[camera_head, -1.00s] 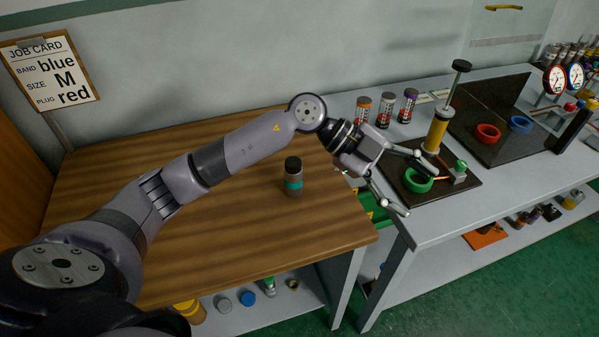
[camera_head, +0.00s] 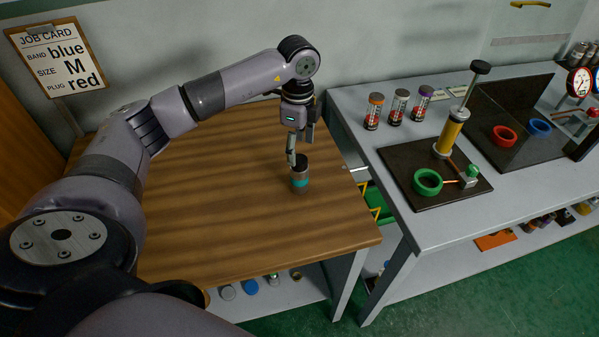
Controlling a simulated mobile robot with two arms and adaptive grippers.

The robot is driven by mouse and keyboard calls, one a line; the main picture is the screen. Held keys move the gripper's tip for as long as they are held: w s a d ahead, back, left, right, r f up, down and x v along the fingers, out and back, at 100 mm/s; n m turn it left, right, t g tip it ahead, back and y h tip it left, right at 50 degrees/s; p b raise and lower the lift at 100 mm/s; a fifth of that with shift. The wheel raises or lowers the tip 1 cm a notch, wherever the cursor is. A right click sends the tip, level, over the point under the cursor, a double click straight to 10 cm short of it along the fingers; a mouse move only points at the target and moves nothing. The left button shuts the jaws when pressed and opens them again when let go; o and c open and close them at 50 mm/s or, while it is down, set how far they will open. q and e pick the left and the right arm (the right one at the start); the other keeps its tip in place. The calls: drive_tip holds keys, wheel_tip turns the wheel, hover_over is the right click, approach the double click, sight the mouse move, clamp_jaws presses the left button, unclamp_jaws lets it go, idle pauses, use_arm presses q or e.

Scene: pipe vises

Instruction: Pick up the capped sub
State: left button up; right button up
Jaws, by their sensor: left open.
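The capped sub (camera_head: 300,180) stands upright on the wooden bench top; it is a short dark cylinder with a black cap and a teal band. My left gripper (camera_head: 299,153) points down right above it, open. One finger shows in front, near the left side of the cap; the other is partly hidden behind. I cannot tell whether the fingers touch the cap. My right gripper is not in view.
The wooden bench top (camera_head: 215,225) is otherwise clear. To the right, a grey bench carries three small banded canisters (camera_head: 398,107) and a dark plate (camera_head: 458,190) with a yellow hand pump (camera_head: 449,132) and a green ring (camera_head: 427,182). A job card (camera_head: 60,60) stands at the left.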

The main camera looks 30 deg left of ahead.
sight(298, 158)
use_arm(q)
wheel_tip(298, 158, down, 4)
drive_tip(key=shift+f+p, duration=0.15)
drive_tip(key=shift+p, duration=0.3)
drive_tip(key=f, duration=0.1)
drive_tip(key=f+p, duration=0.1)
drive_tip(key=f, duration=0.1)
drive_tip(key=f+p, duration=0.1)
drive_tip(key=f, duration=0.1)
drive_tip(key=shift+s+d, duration=0.1)
drive_tip(key=shift+d, duration=0.15)
drive_tip(key=shift+f, duration=0.2)
drive_tip(key=shift+c, duration=0.5)
drive_tip(key=shift+r, duration=0.15)
clamp_jaws()
